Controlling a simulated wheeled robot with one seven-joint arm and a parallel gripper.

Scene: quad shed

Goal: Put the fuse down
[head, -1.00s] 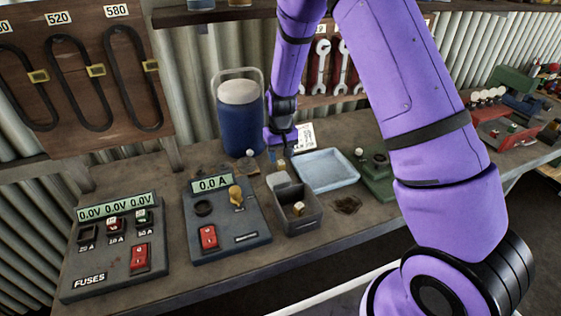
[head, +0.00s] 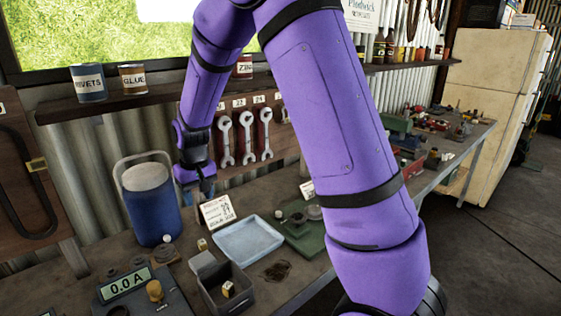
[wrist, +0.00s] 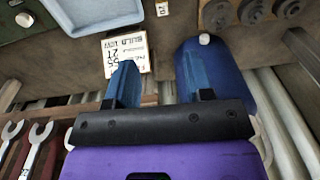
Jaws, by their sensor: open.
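A small pale fuse with a yellowish top (head: 202,244) stands on the bench between the blue jug and the pale tray. It also shows at the top edge of the wrist view (wrist: 162,8). A second similar fuse (head: 228,289) sits inside the open grey box. My gripper (head: 206,190) is raised above the bench, behind the first fuse and apart from it. In the wrist view its two blue fingers (wrist: 157,75) are spread with nothing between them.
A blue jug (head: 151,205) stands left of my gripper, and a printed card (head: 217,211) stands close by on the right. The pale blue tray (head: 249,240) is empty. The grey box (head: 213,293) and a meter (head: 124,286) are nearer. Wrenches (head: 246,138) hang behind.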

